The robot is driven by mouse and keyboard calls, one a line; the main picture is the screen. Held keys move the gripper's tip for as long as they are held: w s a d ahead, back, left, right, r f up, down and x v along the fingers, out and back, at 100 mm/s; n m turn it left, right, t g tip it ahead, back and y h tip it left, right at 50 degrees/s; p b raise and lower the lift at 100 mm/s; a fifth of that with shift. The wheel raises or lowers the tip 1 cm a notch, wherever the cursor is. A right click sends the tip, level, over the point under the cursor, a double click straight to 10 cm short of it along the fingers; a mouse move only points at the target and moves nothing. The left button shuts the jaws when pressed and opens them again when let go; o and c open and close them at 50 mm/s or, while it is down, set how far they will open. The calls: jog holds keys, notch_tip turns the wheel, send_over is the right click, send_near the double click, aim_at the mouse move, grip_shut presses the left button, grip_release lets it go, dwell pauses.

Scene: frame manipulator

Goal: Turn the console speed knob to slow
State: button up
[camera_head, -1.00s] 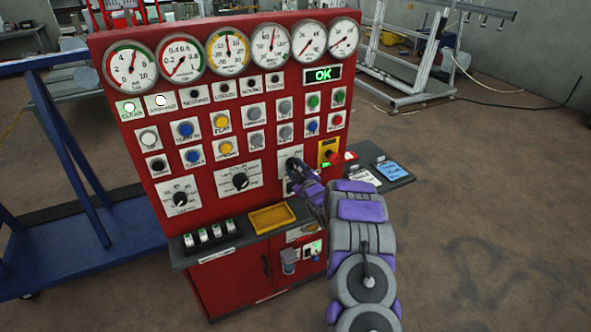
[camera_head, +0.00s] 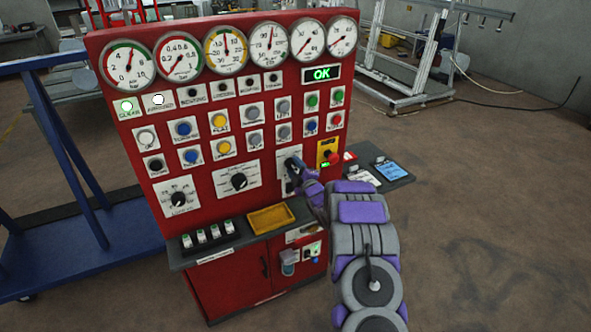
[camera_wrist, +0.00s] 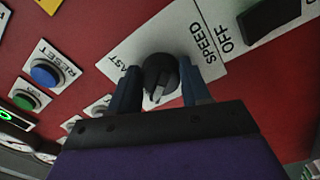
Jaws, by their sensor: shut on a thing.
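The red console (camera_head: 222,196) fills the left-middle of the head view. In the head view my gripper (camera_head: 298,172) is at the lower right part of the panel, covering most of the speed plate (camera_head: 288,154). The "SLOW" label is not readable.
Two similar black knobs (camera_head: 239,181) sit left of the speed knob. A red button on a yellow plate (camera_head: 327,152) is close on its right. A yellow tray (camera_head: 271,218) and switches (camera_head: 208,235) are on the ledge below. A blue frame (camera_head: 66,170) stands left.

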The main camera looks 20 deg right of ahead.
jog(key=shift+a+f, duration=0.1)
jog(key=o, duration=1.1)
jog(key=shift+c, duration=0.2)
jog(key=shift+s, duration=0.1)
jog(key=s+p, duration=0.2)
jog(key=s, duration=1.5)
jog(key=shift+d+f+p, duration=0.2)
jog(key=shift+f+p, duration=0.15)
jog(key=shift+f, duration=0.05)
jog(key=shift+r, duration=0.1)
